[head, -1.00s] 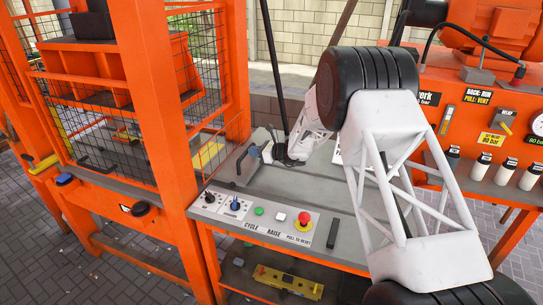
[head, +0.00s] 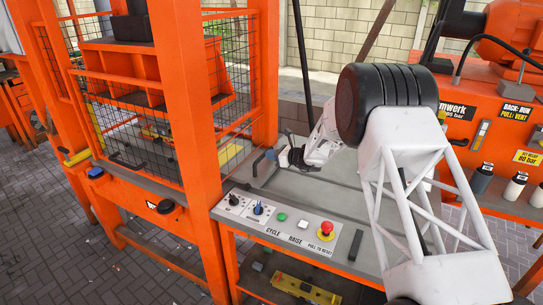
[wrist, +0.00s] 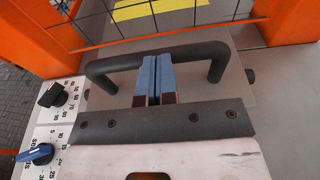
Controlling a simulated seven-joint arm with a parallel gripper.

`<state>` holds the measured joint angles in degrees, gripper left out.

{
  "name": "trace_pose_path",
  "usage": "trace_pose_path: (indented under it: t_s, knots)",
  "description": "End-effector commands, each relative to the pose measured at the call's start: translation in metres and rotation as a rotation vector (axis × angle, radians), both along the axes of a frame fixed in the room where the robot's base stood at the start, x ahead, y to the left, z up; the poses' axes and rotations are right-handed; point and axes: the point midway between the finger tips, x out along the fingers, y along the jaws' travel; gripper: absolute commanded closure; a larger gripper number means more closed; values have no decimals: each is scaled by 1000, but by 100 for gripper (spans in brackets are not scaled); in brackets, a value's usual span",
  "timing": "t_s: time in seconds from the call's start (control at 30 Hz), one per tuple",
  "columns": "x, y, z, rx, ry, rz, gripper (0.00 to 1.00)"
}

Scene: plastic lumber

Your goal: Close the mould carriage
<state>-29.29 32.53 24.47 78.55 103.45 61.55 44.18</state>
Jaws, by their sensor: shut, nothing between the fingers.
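The mould carriage appears to be the grey plate (wrist: 236,88) with a dark bar handle, low in front of the caged orange press. Its handle (wrist: 110,66) spans the wrist view and shows small in the head view (head: 258,165). My gripper (wrist: 157,62) has blue fingers, shut together and empty. The fingers overlap the middle of the handle bar in the wrist view; I cannot tell whether they touch it. In the head view my gripper (head: 272,154) is beside the handle, above the grey bench top.
An orange press frame (head: 187,160) with wire mesh stands left of the bench. The control panel (head: 285,226) with knobs, buttons and a red stop button (head: 326,230) lies along the bench's front edge. An orange machine with gauges and canisters is at right.

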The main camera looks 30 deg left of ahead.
Motion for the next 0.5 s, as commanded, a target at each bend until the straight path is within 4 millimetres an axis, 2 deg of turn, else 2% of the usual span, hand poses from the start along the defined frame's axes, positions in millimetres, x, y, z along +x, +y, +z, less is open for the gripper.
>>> trace_pose_path:
  t_s: [0.03, 0.17, 0.5]
  knots:
    - [-1, 6, 5, 4, -7, 2, 100]
    - [0, -5, 7, 4, -7, 2, 100]
    - [1, -59, 15, 3, -2, -2, 100]
